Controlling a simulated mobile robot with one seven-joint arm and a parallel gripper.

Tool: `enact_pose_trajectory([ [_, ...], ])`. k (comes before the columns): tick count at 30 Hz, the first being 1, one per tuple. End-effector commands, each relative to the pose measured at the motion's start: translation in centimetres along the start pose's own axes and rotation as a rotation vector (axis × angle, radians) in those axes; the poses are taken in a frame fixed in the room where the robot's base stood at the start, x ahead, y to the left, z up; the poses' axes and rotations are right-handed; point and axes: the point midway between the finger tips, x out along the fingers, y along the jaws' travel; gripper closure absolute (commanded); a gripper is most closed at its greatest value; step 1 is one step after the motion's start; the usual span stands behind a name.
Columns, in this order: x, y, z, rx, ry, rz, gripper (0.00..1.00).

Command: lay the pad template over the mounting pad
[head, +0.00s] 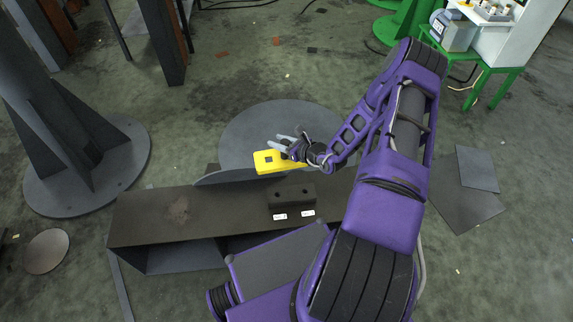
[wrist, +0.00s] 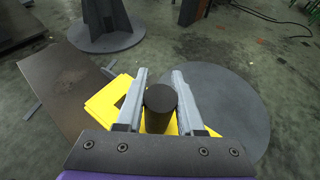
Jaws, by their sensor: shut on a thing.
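The pad template (head: 263,166) is a flat yellow plate with a dark square opening. It also shows in the wrist view (wrist: 103,99), below my fingers. My gripper (head: 288,146) is shut on the template by a dark round knob, which stands between the two grey fingers in the wrist view (wrist: 160,98). The template is held up near the far edge of the dark bench. A dark block with two holes (head: 292,195), which looks like the mounting pad, sits on the bench, nearer and slightly right of the template. The template appears apart from it. The wrist view does not show this block.
The dark steel bench (head: 145,217) has bare top left of the block. A large grey disc (head: 245,125) lies beyond the bench. A grey column base (head: 125,150) stands at left. Green stands with equipment (head: 483,80) are at far right.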

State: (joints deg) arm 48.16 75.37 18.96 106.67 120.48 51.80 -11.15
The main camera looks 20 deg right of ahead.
Motion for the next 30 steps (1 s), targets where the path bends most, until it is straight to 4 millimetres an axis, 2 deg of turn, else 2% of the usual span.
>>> enact_pose_trajectory([
  [1, 0.2, -0.2, -2.1, 0.014, -0.002, -0.011, 1.0],
  [3, 0.5, -0.5, -4.4, 0.017, -0.002, -0.023, 1.0],
  [6, 0.8, -0.5, -7.2, 0.024, -0.002, -0.041, 1.0],
  [9, 1.0, -0.6, -9.0, 0.027, -0.003, -0.058, 1.0],
  [13, 1.1, -0.5, -10.4, 0.031, -0.002, -0.07, 1.0],
  [23, 1.6, -0.5, -11.9, 0.03, -0.002, -0.074, 1.0],
  [30, 2.4, -0.5, -13.9, 0.031, -0.002, -0.073, 1.0],
])
